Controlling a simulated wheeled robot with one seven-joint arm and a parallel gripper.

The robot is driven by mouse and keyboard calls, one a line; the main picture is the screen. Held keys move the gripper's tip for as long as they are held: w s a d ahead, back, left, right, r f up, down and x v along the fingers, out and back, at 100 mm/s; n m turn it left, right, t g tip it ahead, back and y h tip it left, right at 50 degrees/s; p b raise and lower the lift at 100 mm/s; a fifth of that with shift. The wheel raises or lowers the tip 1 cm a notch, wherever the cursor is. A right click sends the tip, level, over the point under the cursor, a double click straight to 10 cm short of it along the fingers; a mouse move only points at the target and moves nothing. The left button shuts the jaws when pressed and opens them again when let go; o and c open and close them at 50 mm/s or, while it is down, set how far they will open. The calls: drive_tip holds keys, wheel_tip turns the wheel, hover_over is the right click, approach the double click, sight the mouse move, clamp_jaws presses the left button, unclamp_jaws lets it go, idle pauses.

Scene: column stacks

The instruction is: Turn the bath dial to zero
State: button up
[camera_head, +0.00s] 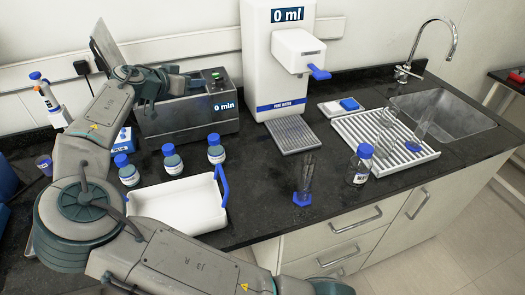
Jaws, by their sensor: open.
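The bath (185,120) is a grey metal box at the back left of the bench. Its display reads "0 min". Its lid (107,45) stands raised at the left. A small dark dial (217,77) with a green mark shows on the bath's top, near the right end. My gripper (198,84) is over the top of the bath, pointing right, just left of the dial. It is open and nothing shows between its fingers. I cannot tell whether a fingertip touches the dial. My arm hides the bath's left part.
Several blue-capped bottles (172,160) stand in front of the bath, behind a white tray (175,207) with a blue handle. A white water dispenser (268,85) stands to the right. A glass cylinder (306,178) and another bottle (359,167) stand farther right.

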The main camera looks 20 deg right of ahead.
drive_tip(key=s+d+f+g+y, duration=0.25)
drive_tip(key=s+d+f, duration=0.2)
drive_tip(key=d, duration=0.25)
drive_tip(key=s+d+f+g+y, duration=0.25)
drive_tip(key=s+d+f, duration=0.2)
drive_tip(key=d, duration=0.25)
drive_tip(key=s+f+n+g+y, duration=0.1)
drive_tip(key=s+n+g+y, duration=0.1)
drive_tip(key=s, duration=1.2)
drive_tip(key=shift+n+y, duration=0.9)
drive_tip(key=shift+y, duration=0.5)
drive_tip(key=shift+a, duration=0.15)
